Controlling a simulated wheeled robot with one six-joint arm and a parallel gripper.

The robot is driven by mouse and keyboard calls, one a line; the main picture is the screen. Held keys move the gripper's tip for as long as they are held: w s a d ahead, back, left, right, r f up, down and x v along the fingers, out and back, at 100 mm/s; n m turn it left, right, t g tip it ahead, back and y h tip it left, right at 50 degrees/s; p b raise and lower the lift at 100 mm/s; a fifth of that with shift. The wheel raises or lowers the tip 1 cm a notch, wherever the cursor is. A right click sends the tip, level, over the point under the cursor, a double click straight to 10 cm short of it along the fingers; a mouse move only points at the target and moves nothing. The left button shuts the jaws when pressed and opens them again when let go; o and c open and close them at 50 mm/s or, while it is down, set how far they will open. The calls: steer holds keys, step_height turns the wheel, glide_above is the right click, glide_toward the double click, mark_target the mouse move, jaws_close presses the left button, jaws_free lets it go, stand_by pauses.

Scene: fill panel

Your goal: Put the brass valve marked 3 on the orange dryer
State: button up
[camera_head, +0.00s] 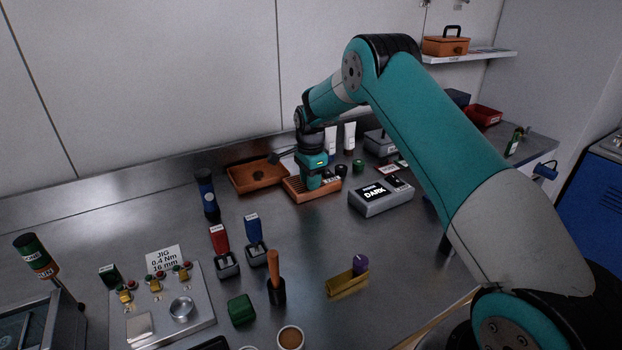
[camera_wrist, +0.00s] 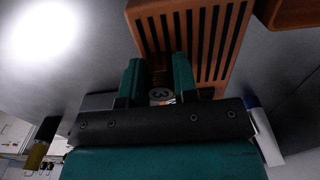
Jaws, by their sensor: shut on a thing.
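The orange dryer (camera_head: 295,190) is a slatted rack on the steel bench, and it also shows in the wrist view (camera_wrist: 209,85). My gripper (camera_head: 312,184) points down at the dryer, over its middle or right part. In the wrist view my gripper (camera_wrist: 158,72) is shut on the brass valve (camera_wrist: 161,94), whose pale round face bears a 3. The valve's brass body is dark between the fingers, with slats beyond it. The head view hides the valve behind the fingers. I cannot tell whether the valve touches the dryer.
An orange-brown tray (camera_head: 244,185) stands left of the dryer. A grey box with a screen reading DARK (camera_head: 381,200) stands close on the right. White tubes (camera_head: 349,136) and small dark pots are behind.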

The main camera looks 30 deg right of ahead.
steer(key=o, duration=1)
steer(key=shift+c, duration=0.2)
step_height(320, 180, up, 12)
steer(key=b, duration=0.2)
steer(key=s+a+r+n, duration=0.5)
steer(key=a, duration=0.2)
steer(key=s+a+n+y, duration=0.1)
steer(key=s+a+n, duration=0.3)
steer(key=s, duration=0.8)
steer(key=s+a+r+n+y, duration=0.1)
steer(key=s+a+n, duration=0.4)
steer(key=s+n, duration=0.4)
steer(key=s+a+n+y, duration=0.2)
steer(key=s+a+n, duration=0.3)
steer(key=s, duration=0.9)
steer(key=shift+s+a+r+n, duration=0.15)
steer(key=shift+s+r+n, duration=0.15)
steer(key=shift+n, duration=0.8)
